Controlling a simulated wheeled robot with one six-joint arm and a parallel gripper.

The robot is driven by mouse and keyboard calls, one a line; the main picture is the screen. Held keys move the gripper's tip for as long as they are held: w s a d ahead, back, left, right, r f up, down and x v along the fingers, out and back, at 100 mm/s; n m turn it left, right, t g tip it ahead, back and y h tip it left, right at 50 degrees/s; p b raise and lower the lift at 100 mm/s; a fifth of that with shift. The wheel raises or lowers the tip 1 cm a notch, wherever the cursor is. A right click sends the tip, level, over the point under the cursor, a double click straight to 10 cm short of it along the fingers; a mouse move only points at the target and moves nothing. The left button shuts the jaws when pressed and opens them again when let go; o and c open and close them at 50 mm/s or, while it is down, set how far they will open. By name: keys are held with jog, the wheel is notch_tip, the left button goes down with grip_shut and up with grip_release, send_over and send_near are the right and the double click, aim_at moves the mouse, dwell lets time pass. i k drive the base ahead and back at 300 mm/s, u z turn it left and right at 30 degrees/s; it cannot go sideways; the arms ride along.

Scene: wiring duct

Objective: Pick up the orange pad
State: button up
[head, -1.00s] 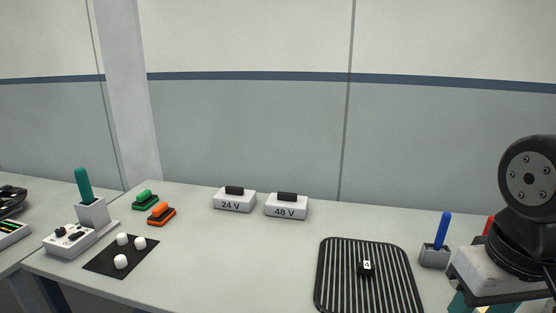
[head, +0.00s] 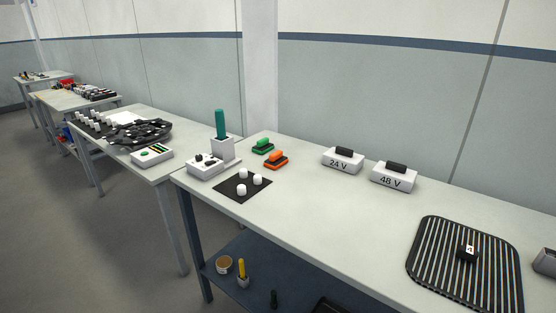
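The orange pad (head: 276,158) has an orange grip on a black base with an orange layer. It sits on the near table's grey top, toward the back left. The green pad (head: 263,146), of the same shape, is just behind it and to its left. Nothing covers the orange pad. My gripper does not show in the head view.
A black mat (head: 226,193) with white knobs lies in front of the pads. A white box with a teal-handled tool (head: 221,125) stands left. The 24 V box (head: 343,161), 48 V box (head: 394,177) and ribbed black mat (head: 427,240) are right. The table's middle is clear.

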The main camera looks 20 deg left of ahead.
aim_at(276, 160)
jog(key=u, duration=1.1)
jog(key=k, duration=1.25)
jog(key=u, duration=1.2)
jog(key=i, duration=3.05)
jog(key=z, duration=0.2)
